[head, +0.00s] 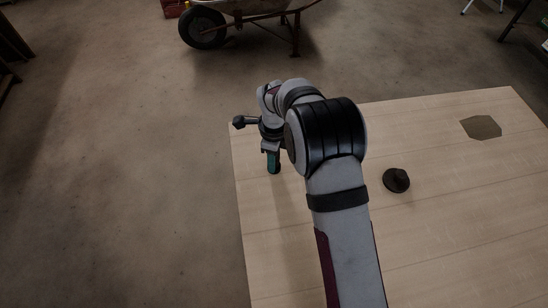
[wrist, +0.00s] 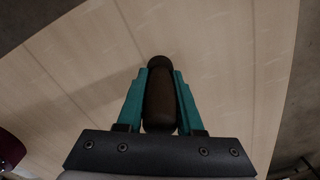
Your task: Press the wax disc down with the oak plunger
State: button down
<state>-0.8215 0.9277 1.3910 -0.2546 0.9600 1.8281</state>
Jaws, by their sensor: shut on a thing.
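My gripper (head: 273,168) is over the far left part of the table, its teal fingers pointing down. In the wrist view my gripper (wrist: 161,73) is shut on a dark brown, rounded, elongated piece, which I take for the oak plunger (wrist: 160,100). Its rounded end shows just beyond the fingertips. In the head view my arm and gripper hide the plunger. A dark round piece with a raised middle (head: 397,181) lies on the table right of my arm. I cannot tell whether it is the wax disc.
A flat olive-brown many-sided patch (head: 481,127) lies at the far right of the pale wooden table (head: 450,220). The table between the pieces is clear. Its left edge is close to my gripper. A wheelbarrow (head: 240,18) stands on the floor beyond.

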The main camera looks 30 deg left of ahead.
jog(key=r, duration=0.4)
jog(key=shift+w+d+r, duration=0.1)
jog(key=shift+d+r, duration=0.1)
jog(key=shift+r, duration=0.1)
jog(key=w+d+r, duration=0.3)
jog(key=d+r, duration=0.3)
jog(key=d, duration=0.4)
jog(key=shift+d+r, duration=0.25)
jog(key=shift+d, duration=0.15)
jog(key=c, duration=1.2)
grip_release()
grip_shut()
jog(key=w+d+r+n, duration=0.1)
jog(key=w+d+r, duration=0.1)
jog(key=d+r, duration=0.2)
jog(key=shift+w+d+r, duration=0.15)
jog(key=shift+w+r, duration=0.25)
jog(key=shift+r, duration=0.2)
